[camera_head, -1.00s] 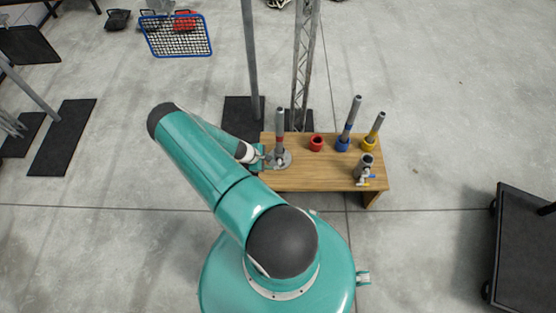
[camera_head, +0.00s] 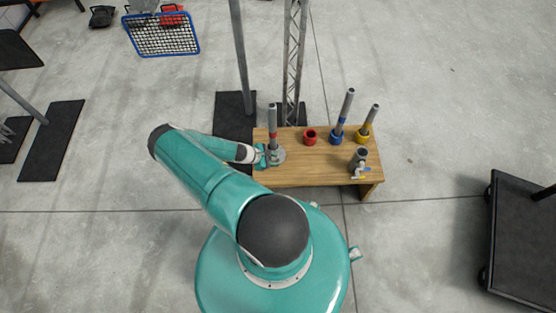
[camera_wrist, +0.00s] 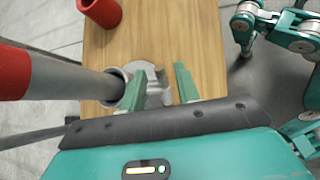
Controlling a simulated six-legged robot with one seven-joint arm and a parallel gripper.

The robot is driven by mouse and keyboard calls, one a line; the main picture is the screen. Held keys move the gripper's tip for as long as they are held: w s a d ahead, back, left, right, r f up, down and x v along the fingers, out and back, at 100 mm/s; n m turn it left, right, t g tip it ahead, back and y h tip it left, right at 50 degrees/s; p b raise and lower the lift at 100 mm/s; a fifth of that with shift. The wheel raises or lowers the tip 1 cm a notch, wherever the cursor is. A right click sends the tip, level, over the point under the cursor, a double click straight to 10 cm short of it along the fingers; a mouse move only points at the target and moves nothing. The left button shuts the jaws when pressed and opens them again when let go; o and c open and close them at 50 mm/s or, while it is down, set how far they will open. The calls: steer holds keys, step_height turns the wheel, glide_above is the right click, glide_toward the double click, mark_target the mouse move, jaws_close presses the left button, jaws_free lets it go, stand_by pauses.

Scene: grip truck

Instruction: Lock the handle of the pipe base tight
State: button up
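The grey pipe base (camera_head: 279,157) is a round flange at the left end of the wooden table, with a grey pipe with a red band (camera_head: 273,125) upright in it. In the wrist view the pipe (camera_wrist: 60,75) enters the base socket from the left. My gripper (camera_head: 261,156) is at the left side of the base. In the wrist view its two green fingers (camera_wrist: 160,80) are apart, with grey metal of the base (camera_wrist: 158,92) showing between them. The handle cannot be clearly made out, and I cannot tell whether the fingers touch the base.
The wooden table (camera_head: 310,173) also holds a red ring socket (camera_head: 310,137), blue (camera_head: 337,137) and yellow (camera_head: 363,137) sockets with pipes, and a grey valve-like fitting (camera_head: 360,162). A post and a truss stand behind it. A black cart (camera_head: 520,235) is at the right.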

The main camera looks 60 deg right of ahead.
mark_target(277, 160)
steer(key=shift+x, duration=1.75)
steer(key=shift+w, duration=0.1)
steer(key=shift+c, duration=0.4)
jaws_close()
steer(key=shift+t, duration=0.4)
steer(key=shift+s+d+f+t+y, duration=0.1)
steer(key=shift+s+f+t+y, duration=0.05)
steer(key=shift+t+y, duration=0.35)
steer(key=shift+s+d+f+t+y, duration=0.15)
steer(key=shift+t+y, duration=0.15)
steer(key=shift+t, duration=0.3)
steer(key=shift+f+m+t+y, duration=0.15)
steer(key=shift+t+y, duration=0.15)
steer(key=shift+t, duration=0.3)
steer(key=shift+f+m+t+y, duration=0.2)
steer(key=shift+t+y, duration=0.1)
steer(key=shift+t, duration=0.3)
steer(key=shift+a, duration=0.1)
steer(key=shift+o, duration=0.4)
jaws_free()
